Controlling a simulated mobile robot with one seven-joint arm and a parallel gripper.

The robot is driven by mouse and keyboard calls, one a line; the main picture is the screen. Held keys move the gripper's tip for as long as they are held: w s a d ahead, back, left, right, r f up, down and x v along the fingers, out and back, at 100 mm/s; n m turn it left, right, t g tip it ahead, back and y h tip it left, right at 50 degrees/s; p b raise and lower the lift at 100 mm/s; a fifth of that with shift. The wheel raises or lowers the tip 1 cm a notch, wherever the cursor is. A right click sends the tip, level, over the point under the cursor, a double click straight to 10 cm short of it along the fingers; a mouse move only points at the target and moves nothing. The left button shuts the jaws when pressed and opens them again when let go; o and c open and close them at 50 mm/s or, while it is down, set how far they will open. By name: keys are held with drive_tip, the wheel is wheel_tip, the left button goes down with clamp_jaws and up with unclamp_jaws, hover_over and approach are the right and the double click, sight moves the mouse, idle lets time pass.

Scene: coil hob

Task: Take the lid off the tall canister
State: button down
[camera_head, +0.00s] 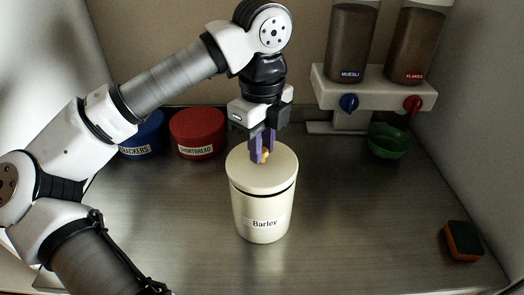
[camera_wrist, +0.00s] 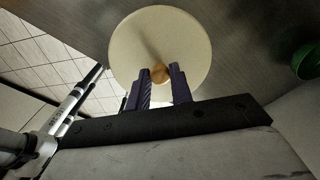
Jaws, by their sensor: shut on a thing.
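The tall cream canister (camera_head: 261,215) with a "Barley" label stands upright in the middle of the counter. Its cream lid (camera_head: 245,175) sits at its top, with a dark line showing between lid and body. The lid also fills the upper middle of the wrist view (camera_wrist: 135,45). A small orange-brown knob (camera_head: 266,153) is at the lid's centre; it shows in the wrist view (camera_wrist: 160,74) between the fingertips. My gripper (camera_head: 262,158) comes from above and is shut on the knob. The fingers hide part of the knob.
A blue "Crackers" tin (camera_head: 142,135) and a red "Shortbread" tin (camera_head: 198,133) stand at the back left. A muesli and flakes dispenser (camera_head: 375,92) stands at the back right, with a green bowl (camera_head: 389,141) below. A sponge (camera_head: 463,240) lies at the right. Counter beside the canister is clear.

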wheel_tip(320, 180, up, 19)
drive_tip(key=p, duration=0.2)
drive_tip(key=shift+f, duration=0.1)
